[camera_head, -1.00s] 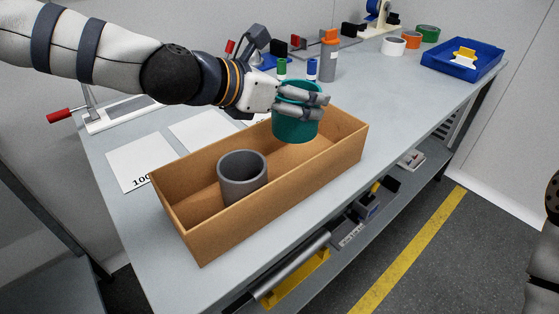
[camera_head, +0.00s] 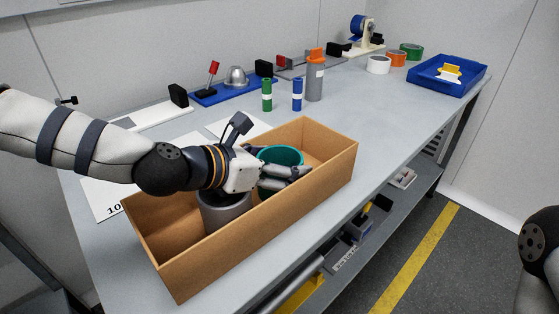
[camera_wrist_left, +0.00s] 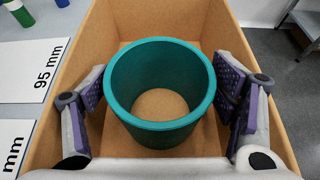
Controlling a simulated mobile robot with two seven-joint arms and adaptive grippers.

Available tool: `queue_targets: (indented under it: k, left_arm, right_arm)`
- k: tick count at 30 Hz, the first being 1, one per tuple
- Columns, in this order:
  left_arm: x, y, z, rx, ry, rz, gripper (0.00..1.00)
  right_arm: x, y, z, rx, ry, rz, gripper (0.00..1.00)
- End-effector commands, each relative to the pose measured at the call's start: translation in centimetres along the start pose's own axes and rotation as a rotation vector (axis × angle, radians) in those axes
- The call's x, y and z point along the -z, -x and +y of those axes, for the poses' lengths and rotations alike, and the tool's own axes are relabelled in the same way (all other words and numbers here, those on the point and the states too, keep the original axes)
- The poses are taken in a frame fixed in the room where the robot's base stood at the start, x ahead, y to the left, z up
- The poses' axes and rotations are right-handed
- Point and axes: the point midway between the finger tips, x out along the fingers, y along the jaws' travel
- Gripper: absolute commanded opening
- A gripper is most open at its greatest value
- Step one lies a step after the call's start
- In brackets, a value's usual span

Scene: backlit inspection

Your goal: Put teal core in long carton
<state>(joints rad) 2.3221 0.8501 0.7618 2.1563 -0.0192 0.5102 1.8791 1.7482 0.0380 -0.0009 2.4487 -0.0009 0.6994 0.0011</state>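The long carton (camera_head: 262,225) is an open brown box on the table. The teal core (camera_head: 281,156) is a short open tube, upright inside the carton with its rim below or near the wall tops. A grey core (camera_head: 222,212) stands in the carton, partly hidden by my left wrist. My right gripper is out of view.
Green (camera_head: 267,95) and blue (camera_head: 297,95) cylinders and a grey bottle with an orange top (camera_head: 315,78) stand behind the carton. A blue tray (camera_head: 440,88) lies at the far right. White size cards (camera_wrist_left: 30,68) lie beside the carton.

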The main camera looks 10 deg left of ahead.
Motion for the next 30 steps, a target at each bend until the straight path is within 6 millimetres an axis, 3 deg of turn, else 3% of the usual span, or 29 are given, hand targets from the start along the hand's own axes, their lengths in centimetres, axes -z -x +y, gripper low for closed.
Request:
queue_targets:
  k: [11,24,30]
  left_arm:
    - [-0.8,0.7,0.0,-0.001,-0.002,-0.006,0.81]
    - [-1.4,9.9,0.0,-0.005,-0.007,-0.019,0.81]
    - [-0.9,12.1,0.0,-0.004,-0.004,-0.01,0.81]
  right_arm:
    - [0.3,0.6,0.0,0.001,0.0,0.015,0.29]
    - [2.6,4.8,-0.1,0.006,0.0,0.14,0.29]
    - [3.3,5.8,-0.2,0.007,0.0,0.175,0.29]
